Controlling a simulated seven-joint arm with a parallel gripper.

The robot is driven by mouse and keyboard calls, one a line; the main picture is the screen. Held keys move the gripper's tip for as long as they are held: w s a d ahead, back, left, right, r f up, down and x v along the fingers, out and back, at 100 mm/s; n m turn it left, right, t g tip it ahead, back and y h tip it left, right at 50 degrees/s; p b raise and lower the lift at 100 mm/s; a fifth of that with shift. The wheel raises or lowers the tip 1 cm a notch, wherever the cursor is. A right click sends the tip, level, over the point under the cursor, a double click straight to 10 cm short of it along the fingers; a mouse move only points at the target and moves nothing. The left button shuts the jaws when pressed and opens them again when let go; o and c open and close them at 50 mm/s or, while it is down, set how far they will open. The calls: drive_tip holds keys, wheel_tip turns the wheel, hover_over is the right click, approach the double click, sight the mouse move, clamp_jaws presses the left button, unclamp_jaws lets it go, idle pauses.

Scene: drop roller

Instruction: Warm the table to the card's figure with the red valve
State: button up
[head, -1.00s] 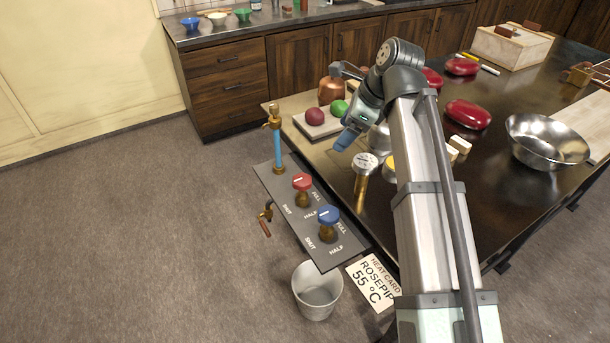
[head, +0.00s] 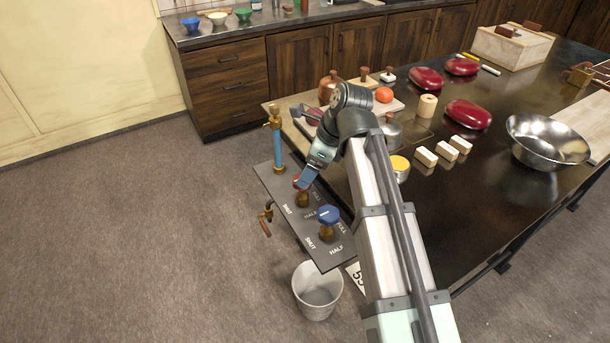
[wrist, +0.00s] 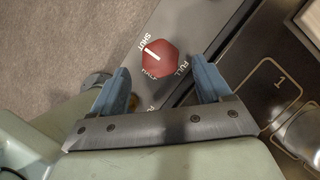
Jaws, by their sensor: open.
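The red valve (head: 299,183) stands on the dark panel at the table's left edge. In the wrist view the red valve (wrist: 158,63) is a red knob whose white mark points to SHUT. My gripper (head: 303,181) is over it in the head view. In the wrist view my gripper (wrist: 163,88) is open, its blue fingers spread to either side, with the knob just beyond the tips. The blue valve (head: 328,214) stands nearer on the same panel. The heat card (head: 356,278) is mostly hidden by my arm. A gauge tube (head: 277,145) with blue fill stands at the panel's far end.
A metal bucket (head: 317,290) stands on the floor below the panel. The floor at left is clear.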

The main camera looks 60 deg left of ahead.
drive_tip(key=shift+x, duration=1.8)
drive_tip(key=shift+c, duration=0.2)
drive_tip(key=c, duration=1)
drive_tip(key=shift+w+n, duration=0.1)
drive_tip(key=shift+n, duration=0.3)
drive_tip(key=n+h, duration=0.1)
drive_tip(key=n, duration=0.1)
drive_tip(key=n+g, duration=0.1)
drive_tip(key=n, duration=0.1)
drive_tip(key=shift+a+n+h, duration=0.2)
drive_tip(key=shift+n+h, duration=0.2)
drive_tip(key=n+h, duration=0.2)
drive_tip(key=n, duration=0.4)
drive_tip(key=shift+a, duration=0.1)
drive_tip(key=shift+h, duration=0.3)
